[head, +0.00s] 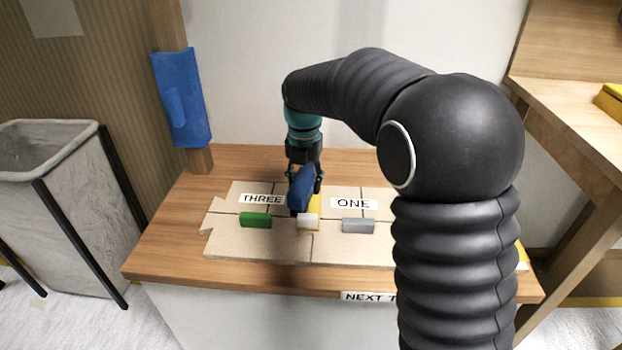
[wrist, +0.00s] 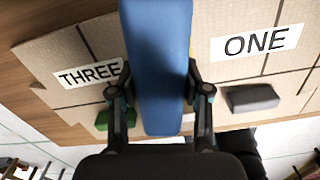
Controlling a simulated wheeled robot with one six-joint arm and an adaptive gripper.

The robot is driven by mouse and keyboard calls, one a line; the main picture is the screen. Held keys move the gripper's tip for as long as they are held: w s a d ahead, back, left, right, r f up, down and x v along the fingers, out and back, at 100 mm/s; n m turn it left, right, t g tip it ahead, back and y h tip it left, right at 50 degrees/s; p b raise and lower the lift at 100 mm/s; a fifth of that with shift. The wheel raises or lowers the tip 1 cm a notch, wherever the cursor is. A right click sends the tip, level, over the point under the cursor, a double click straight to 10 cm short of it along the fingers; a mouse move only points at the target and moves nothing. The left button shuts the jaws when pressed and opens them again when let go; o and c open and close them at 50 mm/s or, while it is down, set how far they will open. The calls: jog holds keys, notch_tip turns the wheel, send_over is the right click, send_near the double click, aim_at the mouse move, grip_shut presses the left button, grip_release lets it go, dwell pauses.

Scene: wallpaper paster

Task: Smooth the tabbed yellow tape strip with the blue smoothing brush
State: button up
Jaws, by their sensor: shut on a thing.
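My gripper (head: 304,178) is shut on the blue smoothing brush (head: 300,192) and holds it over the middle of the cardboard panel. In the wrist view the brush (wrist: 160,65) lies between the two fingers of my gripper (wrist: 158,92). The yellow tape strip (head: 315,204) shows beside and below the brush, between the THREE and ONE labels; the brush hides part of it. A whitish tab (head: 308,222) is at its near end. I cannot tell whether the brush touches the strip.
A green block (head: 255,219) and a grey block (head: 358,226) lie on the cardboard (head: 262,246), left and right of the strip. The cardboard rests on a wooden table (head: 160,250). A grey bin (head: 70,190) stands left. Blue sheeting (head: 182,98) hangs on a post.

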notch_tip(320, 180, up, 9)
jog(key=p, duration=0.6)
jog(key=shift+f, duration=0.2)
jog(key=shift+a, duration=0.1)
jog(key=shift+f, duration=0.1)
jog(key=o, duration=0.6)
jog(key=c, duration=0.5)
